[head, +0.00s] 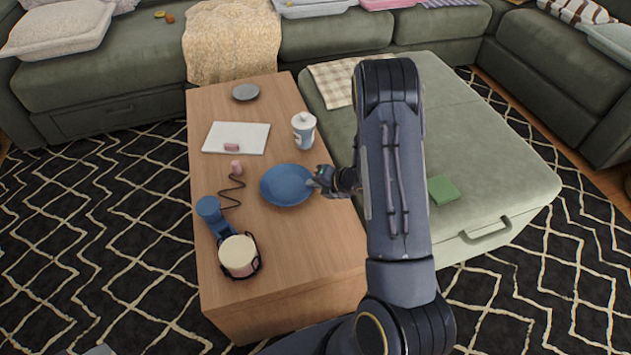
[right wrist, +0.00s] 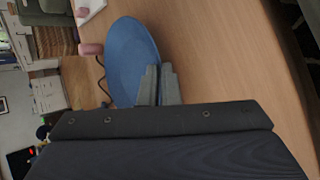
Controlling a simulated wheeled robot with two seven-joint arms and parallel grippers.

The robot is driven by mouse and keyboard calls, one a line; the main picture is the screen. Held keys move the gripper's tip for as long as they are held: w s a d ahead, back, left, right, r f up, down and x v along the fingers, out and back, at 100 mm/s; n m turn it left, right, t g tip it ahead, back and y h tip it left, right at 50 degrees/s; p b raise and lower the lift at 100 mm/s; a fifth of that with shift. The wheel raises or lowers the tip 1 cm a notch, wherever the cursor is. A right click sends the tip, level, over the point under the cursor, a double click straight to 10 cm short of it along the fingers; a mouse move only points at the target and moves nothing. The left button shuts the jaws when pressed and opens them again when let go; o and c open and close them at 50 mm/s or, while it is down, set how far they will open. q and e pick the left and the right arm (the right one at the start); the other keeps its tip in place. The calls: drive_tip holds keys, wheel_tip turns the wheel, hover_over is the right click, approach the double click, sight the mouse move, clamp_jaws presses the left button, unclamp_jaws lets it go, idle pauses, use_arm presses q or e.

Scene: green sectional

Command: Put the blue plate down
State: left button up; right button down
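The blue plate (head: 287,185) is over the middle of the wooden coffee table (head: 290,265), roughly level. In the head view I cannot tell whether it touches the tabletop. My right gripper (head: 318,182) is at the plate's right edge. In the right wrist view the plate (right wrist: 131,55) reaches out from the right gripper's fingers (right wrist: 157,86), which are close together on its rim. The fingers hide a small part of the rim. My left gripper is not in view.
On the table, a blue lamp-like object (head: 209,207), a cream-topped jar (head: 239,256) and a pink piece (head: 236,166) are left of the plate. A white cup (head: 303,130), white board (head: 236,138) and grey dish (head: 245,92) are behind. The front right tabletop is clear.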

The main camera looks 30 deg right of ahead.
drive_tip(key=shift+f+b, duration=0.45)
idle(0.4)
drive_tip(key=c, duration=1.6)
unclamp_jaws()
drive_tip(key=shift+o, duration=0.2)
drive_tip(key=shift+s+f, duration=0.1)
drive_tip(key=shift+d, duration=0.1)
drive_tip(key=p+v, duration=0.1)
drive_tip(key=v, duration=0.3)
drive_tip(key=p+v, duration=0.1)
drive_tip(key=v, duration=0.2)
drive_tip(key=shift+s+r, duration=0.15)
drive_tip(key=shift+r, duration=0.35)
